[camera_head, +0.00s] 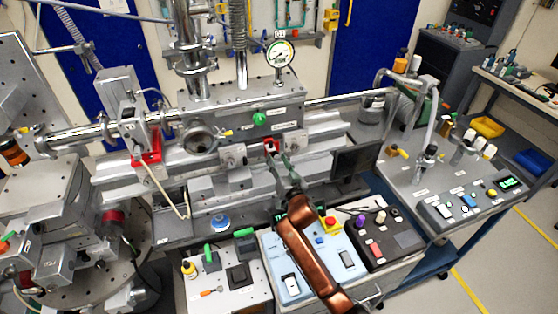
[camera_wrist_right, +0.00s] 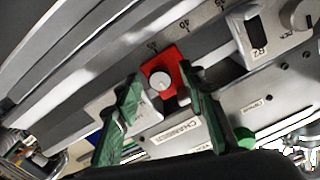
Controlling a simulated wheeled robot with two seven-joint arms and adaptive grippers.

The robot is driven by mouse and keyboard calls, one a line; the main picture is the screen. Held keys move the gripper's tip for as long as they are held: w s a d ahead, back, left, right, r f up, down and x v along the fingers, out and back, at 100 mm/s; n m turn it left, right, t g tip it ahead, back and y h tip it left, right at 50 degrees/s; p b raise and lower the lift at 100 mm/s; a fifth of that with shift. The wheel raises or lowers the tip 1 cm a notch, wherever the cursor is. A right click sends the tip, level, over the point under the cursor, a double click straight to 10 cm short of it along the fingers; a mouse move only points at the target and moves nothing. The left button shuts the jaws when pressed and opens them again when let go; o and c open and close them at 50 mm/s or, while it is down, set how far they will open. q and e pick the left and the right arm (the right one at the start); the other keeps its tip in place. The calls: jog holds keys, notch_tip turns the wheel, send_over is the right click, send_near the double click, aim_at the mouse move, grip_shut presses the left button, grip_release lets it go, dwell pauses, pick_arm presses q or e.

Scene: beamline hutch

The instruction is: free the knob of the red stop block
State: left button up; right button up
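The red stop block (camera_wrist_right: 174,68) sits on the rail with a scale in the right wrist view. Its round pale knob (camera_wrist_right: 159,81) faces me. My right gripper (camera_wrist_right: 161,76) is open, with one green finger on each side of the knob. I cannot tell whether either finger touches it. In the head view the red stop block (camera_head: 271,146) is small and partly hidden by my right gripper (camera_head: 285,160), whose copper-coloured arm comes from below. My left gripper is not in view.
Another red part (camera_head: 148,147) sits farther left on the beamline, with a pale cable below it. A pressure gauge (camera_head: 280,53) stands above the rail. Control boxes (camera_head: 316,262) stand in front, below my right arm. A label plate (camera_wrist_right: 180,127) lies below the block.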

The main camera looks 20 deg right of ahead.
grip_shut()
jog(key=shift+d, duration=0.2)
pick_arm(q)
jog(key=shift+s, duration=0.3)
pick_arm(e)
jog(key=shift+a, duration=0.1)
